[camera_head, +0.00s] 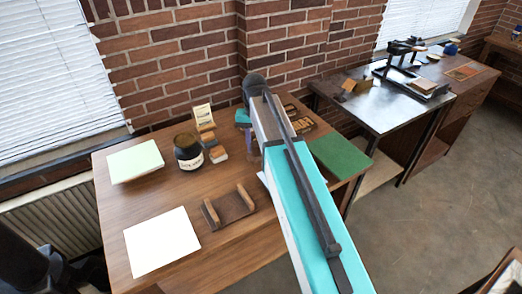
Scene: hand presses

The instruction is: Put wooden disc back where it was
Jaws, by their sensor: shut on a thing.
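I cannot make out a wooden disc in the head view. My own teal and white arm crosses the picture from the bottom right up to a dark rounded joint over the back of the near wooden table (240,252). The arm covers part of that table's right half. My gripper does not show; it seems hidden behind the arm. A small teal piece and a purplish upright shape show just left of the arm, and I cannot tell what they are.
A dark labelled jar (188,155), small blocks (218,154), a pale green pad (135,161), a white sheet (162,242) and a wooden cradle (228,208) stand left of the arm. A green mat (340,156) lies right. A hand press (395,62) stands on the farther table.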

